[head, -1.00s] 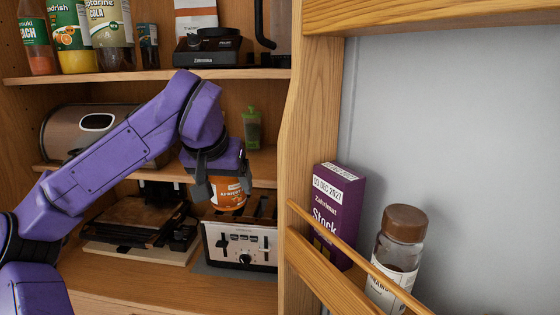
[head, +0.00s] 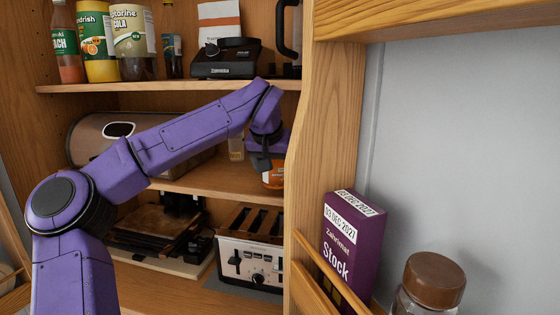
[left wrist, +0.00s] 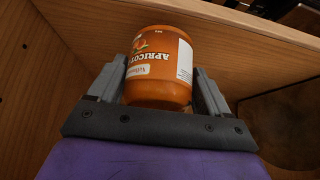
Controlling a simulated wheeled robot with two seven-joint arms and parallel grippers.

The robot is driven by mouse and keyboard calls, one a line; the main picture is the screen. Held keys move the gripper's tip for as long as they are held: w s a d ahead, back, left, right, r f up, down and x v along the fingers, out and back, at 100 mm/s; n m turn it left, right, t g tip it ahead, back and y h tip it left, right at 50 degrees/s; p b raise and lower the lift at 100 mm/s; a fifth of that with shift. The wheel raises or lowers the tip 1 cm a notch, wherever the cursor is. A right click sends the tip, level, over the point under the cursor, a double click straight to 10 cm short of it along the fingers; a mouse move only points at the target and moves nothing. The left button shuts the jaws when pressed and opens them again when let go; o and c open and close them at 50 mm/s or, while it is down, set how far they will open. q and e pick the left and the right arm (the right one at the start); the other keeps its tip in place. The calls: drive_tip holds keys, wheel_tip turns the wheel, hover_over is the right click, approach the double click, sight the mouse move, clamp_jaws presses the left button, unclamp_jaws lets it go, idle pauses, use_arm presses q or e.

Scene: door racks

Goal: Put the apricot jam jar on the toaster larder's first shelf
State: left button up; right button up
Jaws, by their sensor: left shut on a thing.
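The apricot jam jar (head: 273,178), orange with a printed label, is held in my left gripper (head: 268,160). In the left wrist view the jar (left wrist: 160,65) sits between the two fingers, its label upside down in the picture. In the head view it is at the right end of the middle shelf (head: 222,188), beside the wooden upright, which partly hides it. I cannot tell whether it touches the shelf. The toaster (head: 250,262) stands on the level below. My right gripper is not in view.
A bread bin (head: 100,137) stands at the middle shelf's left, behind my arm. A small pale container (head: 236,149) stands near the gripper. The door rack holds a purple stock box (head: 352,240) and a brown-lidded jar (head: 432,282).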

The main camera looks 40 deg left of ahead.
sight(279, 166)
use_arm(q)
drive_tip(key=shift+w+a+r, duration=0.2)
drive_tip(key=w+p, duration=0.1)
drive_tip(key=w+a, duration=0.1)
drive_tip(key=w+a+p, duration=0.1)
drive_tip(key=shift+w+p, duration=0.3)
drive_tip(key=shift+w, duration=0.05)
drive_tip(key=shift+f, duration=0.7)
drive_tip(key=shift+w+f, duration=0.1)
drive_tip(key=shift+f, duration=0.2)
drive_tip(key=shift+s+r, duration=0.1)
drive_tip(key=shift+s, duration=0.2)
drive_tip(key=shift+d, duration=0.1)
